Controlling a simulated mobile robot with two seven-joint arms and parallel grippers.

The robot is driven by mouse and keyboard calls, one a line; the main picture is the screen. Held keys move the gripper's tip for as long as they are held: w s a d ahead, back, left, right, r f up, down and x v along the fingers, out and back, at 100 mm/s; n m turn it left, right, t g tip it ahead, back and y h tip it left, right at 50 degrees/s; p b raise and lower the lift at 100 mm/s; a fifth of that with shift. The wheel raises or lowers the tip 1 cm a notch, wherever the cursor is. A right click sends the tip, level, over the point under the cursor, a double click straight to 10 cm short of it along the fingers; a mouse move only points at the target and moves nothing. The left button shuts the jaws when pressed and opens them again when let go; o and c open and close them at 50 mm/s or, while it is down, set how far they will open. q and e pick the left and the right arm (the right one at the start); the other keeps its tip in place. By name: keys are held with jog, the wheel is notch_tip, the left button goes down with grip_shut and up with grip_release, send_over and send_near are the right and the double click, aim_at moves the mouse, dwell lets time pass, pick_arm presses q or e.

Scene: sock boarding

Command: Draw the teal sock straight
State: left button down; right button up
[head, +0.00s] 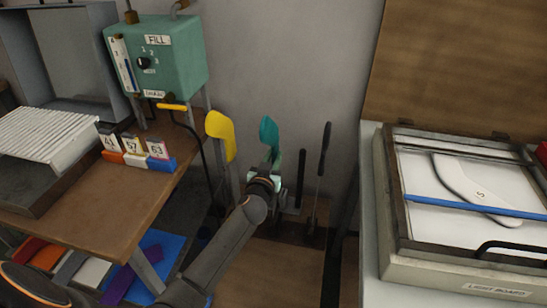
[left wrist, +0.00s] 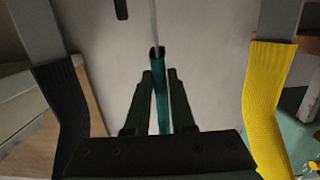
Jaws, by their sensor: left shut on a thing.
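The teal sock (head: 268,132) stands toe up on an upright form, in the middle of the head view. In the left wrist view the teal sock (left wrist: 159,90) shows edge-on as a narrow strip, with its open cuff around a thin grey form (left wrist: 154,22). My left gripper (head: 268,172) is at the lower part of the sock. Its two fingers in the left wrist view (left wrist: 160,100) are shut on the sock, one on each side. The gripper hides part of the sock's lower end in the head view. My right gripper is not in view.
A yellow sock (head: 220,133) on its form stands just left. It also shows in the left wrist view (left wrist: 268,105), with a black sock (left wrist: 65,115) opposite. A teal fill box (head: 185,65) stands over the wooden bench (head: 95,185) at left; a light board (head: 395,215) is at right.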

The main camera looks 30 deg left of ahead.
pick_arm(q)
jog(key=shift+f, duration=0.2)
dwell(0.5)
jog(key=shift+s+f, duration=0.1)
jog(key=shift+f, duration=0.05)
dwell(0.4)
jog(key=c, duration=1)
grip_release()
jog(key=o, duration=0.4)
jog(key=shift+c, duration=0.2)
jog(key=shift+r, duration=0.2)
jog(key=shift+f+p+v, duration=0.15)
jog(key=shift+v, duration=1)
jog(key=shift+f+p+v, duration=0.15)
jog(key=shift+v, duration=0.95)
jog(key=v, duration=0.4)
jog(key=shift+s+d+f, duration=0.1)
jog(key=shift+s+f, duration=0.05)
jog(key=shift+f, duration=0.1)
